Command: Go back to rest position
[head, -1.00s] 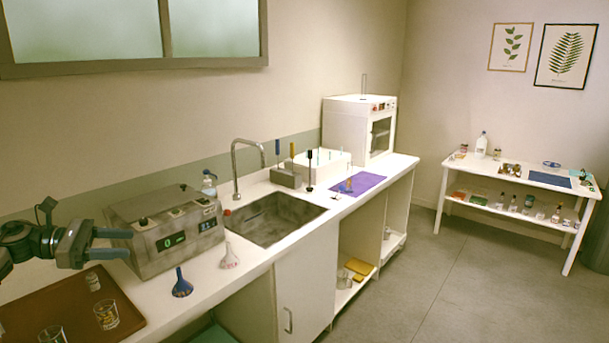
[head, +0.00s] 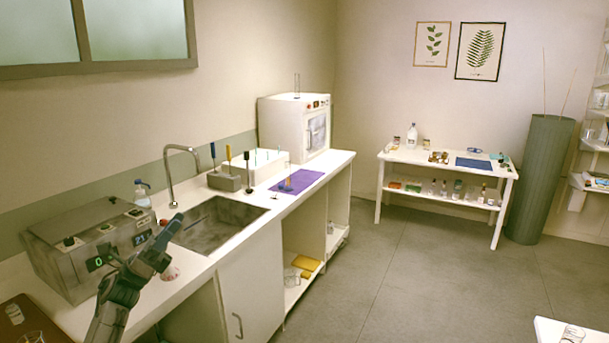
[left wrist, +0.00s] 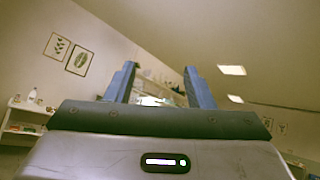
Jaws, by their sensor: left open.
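My left gripper (head: 160,240) is raised in front of the counter in the head view, near the grey device with green digits (head: 95,245). In the left wrist view its two blue-grey fingers (left wrist: 160,88) stand apart with nothing between them, so it is open and empty. That wrist view looks up toward the wall and ceiling. A white funnel (head: 170,272) on the counter is partly hidden behind the gripper. My right gripper is not in view.
The counter holds a sink (head: 210,235), a tool block (head: 225,180), a purple mat (head: 298,181) and a white oven (head: 292,125). A white side table (head: 445,160) stands at the back. The grey floor (head: 400,270) between is clear. A table corner (head: 550,332) shows at bottom right.

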